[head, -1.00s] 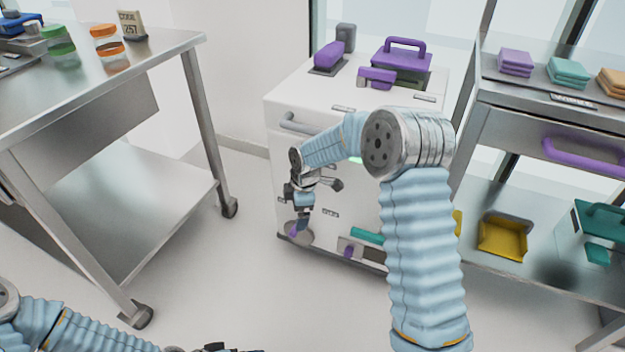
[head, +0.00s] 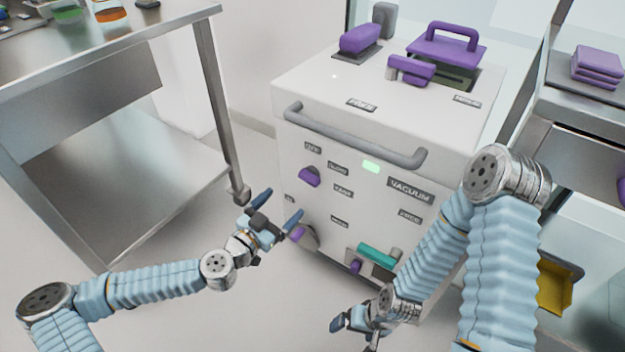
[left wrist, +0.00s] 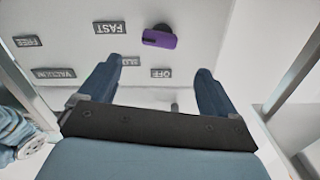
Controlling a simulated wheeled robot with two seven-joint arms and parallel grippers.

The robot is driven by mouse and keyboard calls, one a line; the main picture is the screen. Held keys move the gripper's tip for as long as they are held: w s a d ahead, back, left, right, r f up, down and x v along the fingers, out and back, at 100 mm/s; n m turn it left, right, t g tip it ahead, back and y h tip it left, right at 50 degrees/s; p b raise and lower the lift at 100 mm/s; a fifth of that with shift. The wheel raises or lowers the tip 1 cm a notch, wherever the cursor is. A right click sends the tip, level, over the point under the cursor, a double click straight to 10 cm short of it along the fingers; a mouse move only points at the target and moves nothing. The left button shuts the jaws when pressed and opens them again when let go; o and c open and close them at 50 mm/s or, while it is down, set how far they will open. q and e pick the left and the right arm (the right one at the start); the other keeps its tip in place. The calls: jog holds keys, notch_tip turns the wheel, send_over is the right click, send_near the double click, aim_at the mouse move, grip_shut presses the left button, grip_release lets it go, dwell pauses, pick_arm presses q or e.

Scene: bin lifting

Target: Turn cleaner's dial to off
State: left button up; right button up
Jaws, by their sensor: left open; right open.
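The cleaner (head: 390,115) is a white cabinet with a grey front handle (head: 350,140). Its purple dial (head: 309,177) is on the front at left, beside labels reading OFF (head: 312,147), SLOW and FAST. In the left wrist view the dial (left wrist: 159,39) has a purple grip on a dark hub, above the OFF label (left wrist: 161,73); I cannot tell which label it points at. My left gripper (head: 277,208) is open and empty, below and left of the dial, apart from it. My right gripper (head: 352,332) is open, low in front of the cleaner.
A purple knob on a round grey disc (head: 310,240) and a teal handle (head: 377,255) are low on the cleaner. A steel table (head: 110,40) stands left, its leg near my left gripper. A cart stands right. Floor between is clear.

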aim_at(307, 181)
pick_arm(q)
jog(key=x, duration=1)
jog(key=shift+w+d+p, duration=0.25)
jog(key=shift+w+p, duration=0.05)
jog(key=shift+c, duration=0.3)
jog(key=c, duration=1)
